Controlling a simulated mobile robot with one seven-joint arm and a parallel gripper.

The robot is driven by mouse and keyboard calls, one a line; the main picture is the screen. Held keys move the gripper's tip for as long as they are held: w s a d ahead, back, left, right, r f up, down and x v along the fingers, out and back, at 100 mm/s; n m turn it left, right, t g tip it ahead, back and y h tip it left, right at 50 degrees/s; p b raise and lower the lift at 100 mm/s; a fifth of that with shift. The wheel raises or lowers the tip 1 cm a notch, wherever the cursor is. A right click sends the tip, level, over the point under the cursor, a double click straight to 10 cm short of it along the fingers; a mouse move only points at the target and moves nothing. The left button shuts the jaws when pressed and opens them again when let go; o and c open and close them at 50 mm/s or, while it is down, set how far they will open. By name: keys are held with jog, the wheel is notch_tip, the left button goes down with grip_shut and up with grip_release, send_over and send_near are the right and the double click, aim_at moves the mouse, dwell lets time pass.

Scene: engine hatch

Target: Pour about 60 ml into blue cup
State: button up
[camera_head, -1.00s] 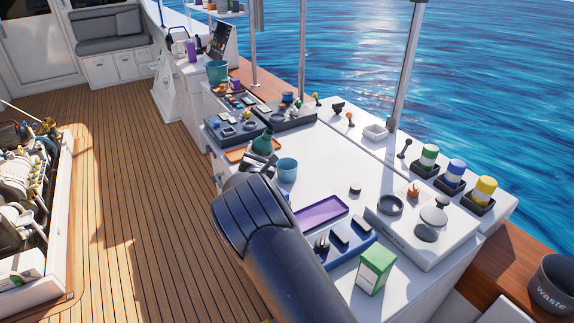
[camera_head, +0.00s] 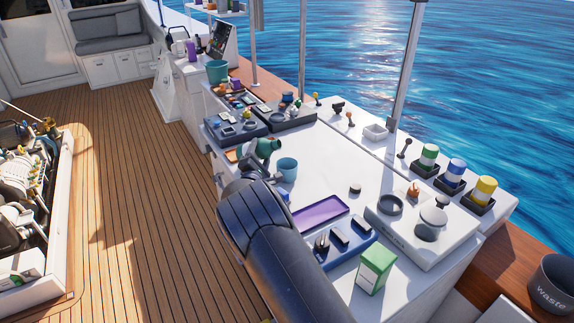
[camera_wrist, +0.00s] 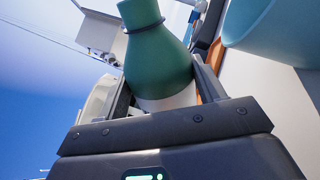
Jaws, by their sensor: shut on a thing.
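The green bottle (camera_head: 264,147) is held in my gripper (camera_head: 247,161), tilted well over with its neck toward the right. In the wrist view the bottle (camera_wrist: 158,55) sits between both fingers of my gripper (camera_wrist: 165,88), which are shut on its body. The blue cup (camera_head: 288,170) stands upright on the white counter, just right of and below the bottle's neck. In the wrist view the cup (camera_wrist: 270,30) fills the upper right. No stream of liquid shows, and the inside of the cup cannot be made out.
A purple tray (camera_head: 320,211), a blue holder (camera_head: 345,240) and a green-and-white box (camera_head: 375,268) stand nearer on the counter. Dark trays of small items (camera_head: 236,128) lie behind. Counter right of the cup is clear.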

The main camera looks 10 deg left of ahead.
aim_at(258, 145)
jog(key=shift+a+r+m+h, duration=0.15)
jog(key=shift+m+h, duration=0.1)
jog(key=shift+m, duration=0.35)
jog(key=shift+d+r+m+h, duration=0.1)
jog(key=shift+m+h, duration=0.15)
jog(key=shift+m, duration=0.35)
jog(key=shift+d+r+m, duration=0.25)
jog(key=shift+r+m, duration=0.4)
jog(key=shift+m, duration=0.25)
jog(key=shift+r+h, duration=0.15)
jog(key=shift+h, duration=0.25)
jog(key=shift+r+m, duration=0.25)
jog(key=shift+m, duration=0.35)
jog(key=shift+a, duration=0.15)
jog(key=shift+a, duration=0.2)
jog(key=shift+a+r+m+h, duration=0.1)
jog(key=shift+r+m+h, duration=0.2)
jog(key=shift+m, duration=0.3)
jog(key=shift+a, duration=0.1)
